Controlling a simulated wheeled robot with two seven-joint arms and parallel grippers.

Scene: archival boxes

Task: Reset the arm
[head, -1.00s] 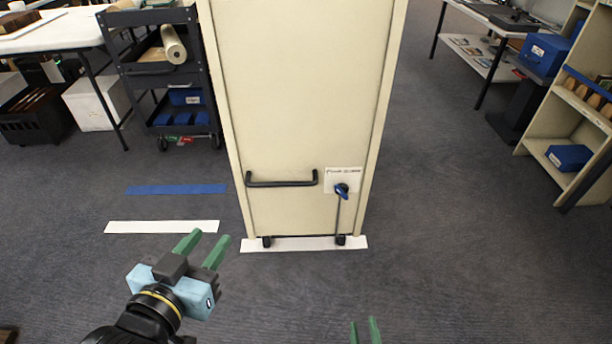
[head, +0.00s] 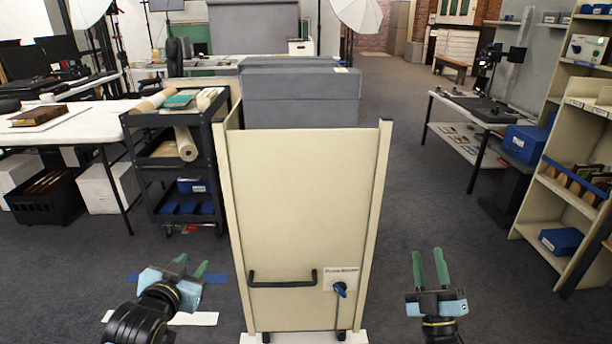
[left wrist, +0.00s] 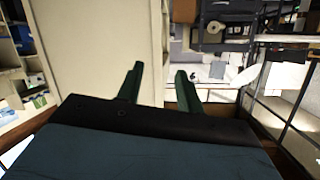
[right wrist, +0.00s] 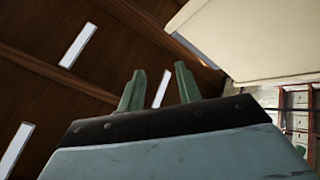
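My left gripper (head: 190,267) is open and empty, low in front of the cream cart and left of its black handle. Its two green fingers also show apart in the left wrist view (left wrist: 158,82), with a cream panel behind them. My right gripper (head: 430,268) is open and empty, to the right of the cart, its fingers pointing up in the head view. In the right wrist view its fingers (right wrist: 160,88) stand apart with nothing between them, against a brown ceiling with light strips.
The cream cart (head: 300,200) stands in front of me, carrying grey boxes (head: 300,95), with a black handle (head: 282,281) and blue knob (head: 340,289). A dark trolley (head: 180,160) stands left and a shelf (head: 560,190) right. Floor beside the cart's right side is clear.

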